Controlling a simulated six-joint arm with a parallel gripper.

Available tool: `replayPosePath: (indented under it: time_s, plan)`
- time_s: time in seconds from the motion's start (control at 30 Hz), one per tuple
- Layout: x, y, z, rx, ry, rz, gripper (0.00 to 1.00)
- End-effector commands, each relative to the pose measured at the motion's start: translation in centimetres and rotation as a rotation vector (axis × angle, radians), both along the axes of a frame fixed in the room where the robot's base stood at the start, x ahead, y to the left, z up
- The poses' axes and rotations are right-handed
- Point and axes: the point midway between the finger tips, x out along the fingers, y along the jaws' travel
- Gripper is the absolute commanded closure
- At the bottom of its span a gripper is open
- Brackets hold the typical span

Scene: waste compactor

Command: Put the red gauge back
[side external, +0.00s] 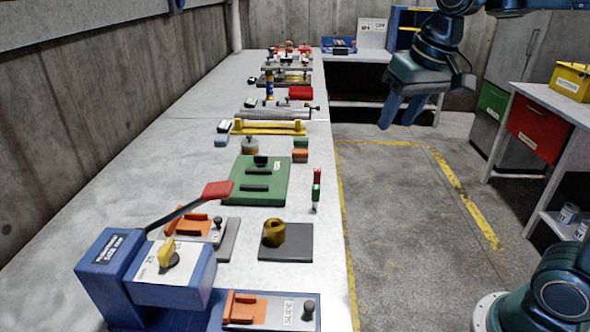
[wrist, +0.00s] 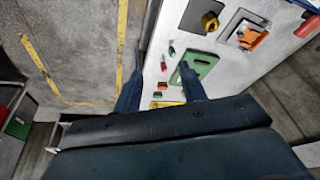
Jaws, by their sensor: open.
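A small red gauge (side external: 317,177) is at the right edge of the bench, just behind a similar small green piece (side external: 316,193). I cannot tell whether it stands in a holder. In the wrist view the red gauge (wrist: 163,66) shows between my finger tips, in the distance, with the green piece (wrist: 171,50) above it. My gripper (side external: 397,117) is open and empty. It hangs high over the floor aisle, right of the bench and well apart from the gauge. In the wrist view my gripper (wrist: 162,75) has both fingers spread.
A green plate (side external: 258,192) lies left of the gauge, and a brass ring on a dark block (side external: 285,246) is in front. A blue press with a red lever (side external: 218,190) stands at the front left. Other fixtures line the bench behind. The aisle floor (side external: 400,200) is clear.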

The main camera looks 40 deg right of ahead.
Motion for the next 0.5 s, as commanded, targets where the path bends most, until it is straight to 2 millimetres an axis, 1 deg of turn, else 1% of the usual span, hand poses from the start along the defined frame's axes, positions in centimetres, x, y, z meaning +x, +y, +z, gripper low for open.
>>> replayPosePath:
  time_s: [0.03,0.2,0.4,0.5]
  plan:
    - [-1.4,0.2,0.0,-0.006,-0.016,0.02,0.59]
    - [-5.5,0.8,-0.8,-0.028,-0.061,0.09,0.59]
    - [-10.0,1.3,-2.6,-0.058,-0.113,0.17,0.59]
    - [-11.8,1.5,-3.6,-0.07,-0.136,0.205,0.59]
